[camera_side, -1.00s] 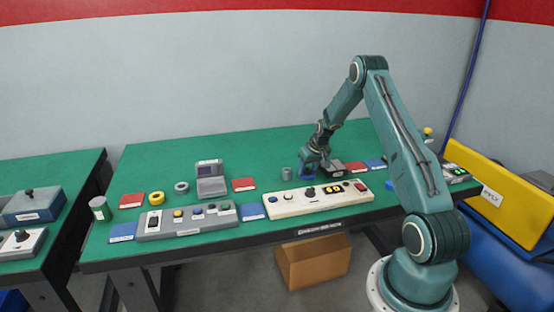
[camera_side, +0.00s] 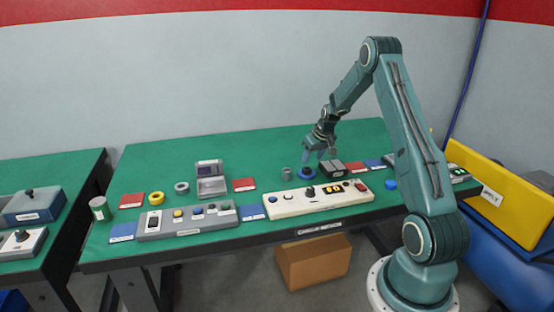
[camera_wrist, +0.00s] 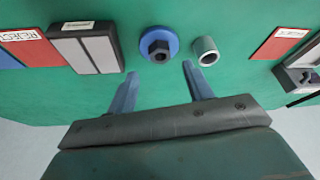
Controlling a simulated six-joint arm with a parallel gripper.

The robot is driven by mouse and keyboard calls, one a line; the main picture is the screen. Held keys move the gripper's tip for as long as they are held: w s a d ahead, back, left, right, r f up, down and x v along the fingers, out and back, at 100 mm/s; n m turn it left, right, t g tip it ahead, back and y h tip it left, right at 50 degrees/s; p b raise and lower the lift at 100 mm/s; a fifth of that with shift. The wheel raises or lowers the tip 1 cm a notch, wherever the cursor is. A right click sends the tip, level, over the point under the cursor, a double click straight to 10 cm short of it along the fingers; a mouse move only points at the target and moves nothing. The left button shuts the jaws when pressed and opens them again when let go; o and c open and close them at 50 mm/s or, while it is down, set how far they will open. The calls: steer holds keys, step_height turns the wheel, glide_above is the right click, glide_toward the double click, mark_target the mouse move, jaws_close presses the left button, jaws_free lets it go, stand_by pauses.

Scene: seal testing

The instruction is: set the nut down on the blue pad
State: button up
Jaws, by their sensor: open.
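The nut (camera_wrist: 159,50) is dark and six-sided, and sits on the round blue pad (camera_wrist: 148,36) in the wrist view. In the side view the blue pad (camera_side: 307,174) is on the green bench behind the white panel, and the nut is too small to make out clearly. My gripper (camera_side: 318,156) is above the pad, apart from it. In the wrist view my gripper's two fingers (camera_wrist: 160,70) are spread and empty, with the nut just beyond their tips.
A grey hollow cylinder (camera_wrist: 205,51) stands close beside the pad. A black box with grey plates (camera_wrist: 88,47) is on the other side. Red cards (camera_wrist: 280,42) lie farther out. The white button panel (camera_side: 318,198) is in front. Open green bench lies behind.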

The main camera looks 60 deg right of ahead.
steer(key=v, duration=0.6)
stand_by(0.4)
steer(key=s+a+r+n+t, duration=0.1)
steer(key=a+r+n, duration=0.1)
steer(key=a+r, duration=0.8)
steer(key=s+a+r+n, duration=0.1)
steer(key=a+r, duration=0.5)
steer(key=a, duration=0.8)
steer(key=s+a+r+n+y, duration=0.2)
steer(key=s+a+n, duration=0.1)
steer(key=s+a, duration=1.4)
steer(key=shift+s+r+t, duration=0.25)
steer(key=shift+s+t, duration=0.15)
steer(key=shift+s, duration=0.1)
